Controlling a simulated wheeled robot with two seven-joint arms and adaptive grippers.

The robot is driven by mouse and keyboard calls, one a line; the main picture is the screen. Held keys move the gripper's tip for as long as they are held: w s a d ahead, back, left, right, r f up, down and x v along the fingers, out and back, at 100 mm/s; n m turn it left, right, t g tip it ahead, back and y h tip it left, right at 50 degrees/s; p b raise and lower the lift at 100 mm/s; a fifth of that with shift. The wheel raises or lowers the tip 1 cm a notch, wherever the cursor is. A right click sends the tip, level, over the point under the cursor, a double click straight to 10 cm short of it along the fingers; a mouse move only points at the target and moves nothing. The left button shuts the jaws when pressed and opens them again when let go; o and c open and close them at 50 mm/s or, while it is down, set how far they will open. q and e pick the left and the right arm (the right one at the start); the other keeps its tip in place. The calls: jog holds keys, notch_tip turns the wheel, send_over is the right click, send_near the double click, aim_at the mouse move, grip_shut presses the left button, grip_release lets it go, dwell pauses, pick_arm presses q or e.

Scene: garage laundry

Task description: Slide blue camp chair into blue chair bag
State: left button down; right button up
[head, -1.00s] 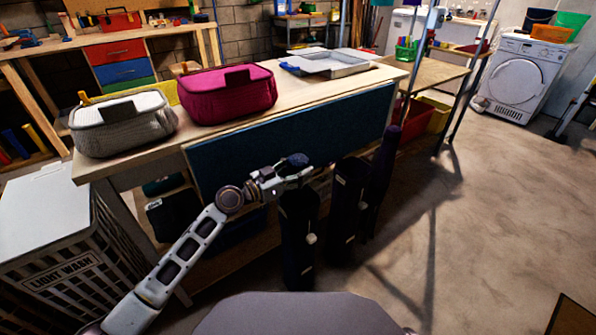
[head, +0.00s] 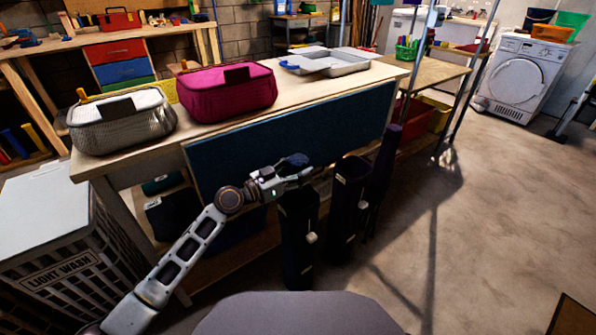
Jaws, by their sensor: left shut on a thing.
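My left gripper (head: 284,179) is shut on the dark blue rolled camp chair (head: 294,161), whose rounded top shows just above the fingers. An upright dark navy chair bag (head: 299,245) with a pale toggle stands directly below the gripper on the floor. The gripper hides the chair's lower part and some of the bag's mouth, so I cannot tell how deep the chair sits in it. My right gripper is out of view.
A second dark upright bag (head: 346,215) stands just right, with a slim purple bundle (head: 384,170) beside it. The workbench (head: 225,130) behind carries a grey case (head: 122,122), a magenta case (head: 226,92) and a tray (head: 345,63). Floor at right is clear.

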pick_arm(q)
jog(key=shift+r, duration=0.1)
jog(key=shift+f+b, duration=0.2)
jog(key=shift+b, duration=0.25)
jog(key=c, duration=0.5)
grip_release()
jog(key=shift+f, duration=0.1)
jog(key=shift+f, duration=0.25)
jog(key=v, duration=1.2)
jog(key=shift+r, duration=0.25)
